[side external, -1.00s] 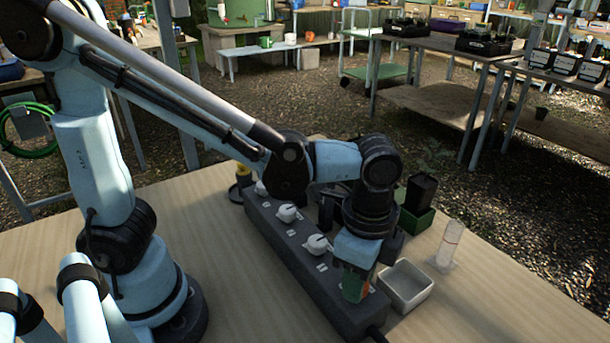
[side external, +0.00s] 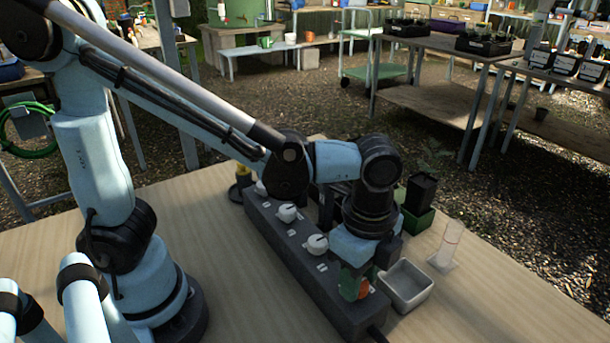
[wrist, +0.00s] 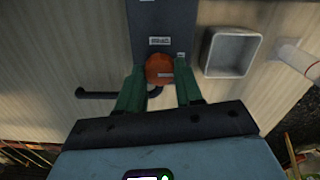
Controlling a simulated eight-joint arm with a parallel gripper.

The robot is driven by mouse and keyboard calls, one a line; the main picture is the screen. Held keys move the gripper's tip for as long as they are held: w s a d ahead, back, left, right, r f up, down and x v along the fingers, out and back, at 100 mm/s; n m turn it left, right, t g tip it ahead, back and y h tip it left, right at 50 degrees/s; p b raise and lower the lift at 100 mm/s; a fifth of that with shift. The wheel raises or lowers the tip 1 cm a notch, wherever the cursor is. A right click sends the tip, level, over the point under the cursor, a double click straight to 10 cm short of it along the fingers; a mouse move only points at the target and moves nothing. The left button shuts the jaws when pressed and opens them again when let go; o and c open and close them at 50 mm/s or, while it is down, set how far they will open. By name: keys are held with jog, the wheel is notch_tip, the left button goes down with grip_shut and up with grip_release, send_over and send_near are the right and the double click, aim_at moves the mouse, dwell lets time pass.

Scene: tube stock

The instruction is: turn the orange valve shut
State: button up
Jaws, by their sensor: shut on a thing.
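The orange valve (wrist: 159,67) is a round knob near the end of a long dark grey box (side external: 300,262). In the wrist view it sits between the two green fingers of my gripper (wrist: 159,92). In the side view my gripper (side external: 358,286) points down at the near end of the box, shut on the valve, with part of the orange (side external: 364,288) showing beside a green finger. White knobs (side external: 317,244) sit further along the box top, with small labels beside them.
A white tray (side external: 427,286) stands just right of the box's near end. A clear cylinder (side external: 449,243) stands beyond it. A dark pot in a green holder (side external: 418,221) is further back. A dark hose (wrist: 92,93) lies near the box end. The wooden tabletop at front right is clear.

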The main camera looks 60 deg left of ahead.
jog(key=o, duration=1)
jog(key=shift+o, duration=0.2)
notch_tip(320, 180, up, 12)
